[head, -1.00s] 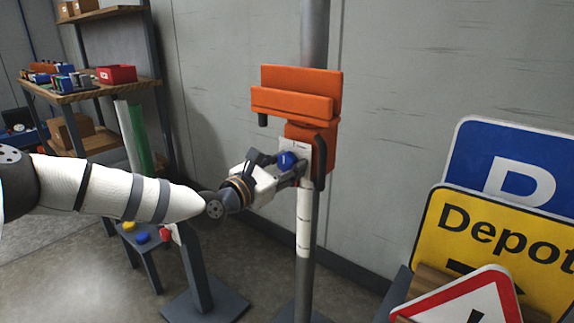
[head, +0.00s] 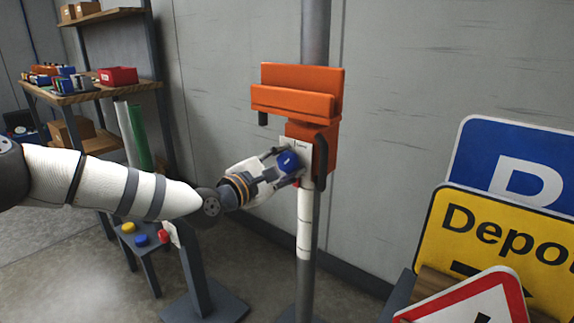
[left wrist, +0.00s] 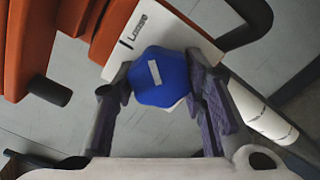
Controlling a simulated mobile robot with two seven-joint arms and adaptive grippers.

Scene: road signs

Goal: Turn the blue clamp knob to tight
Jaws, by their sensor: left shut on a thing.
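The blue clamp knob (head: 287,161) sits on a white label plate (head: 301,146) on the orange clamp (head: 296,101), which is fixed to a grey pole. My left gripper (head: 284,163) is shut on the knob, with a finger on each side of it. In the left wrist view the knob (left wrist: 159,78) shows a pale pointer mark, tilted, between the two dark fingers (left wrist: 160,90). My right gripper is not in view.
Road signs, a blue one (head: 520,160), a yellow "Depot" one (head: 495,240) and a red-edged triangle (head: 470,300), stand at the right. A shelf (head: 90,90) with bins and a low stand with coloured buttons (head: 142,239) are at the left.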

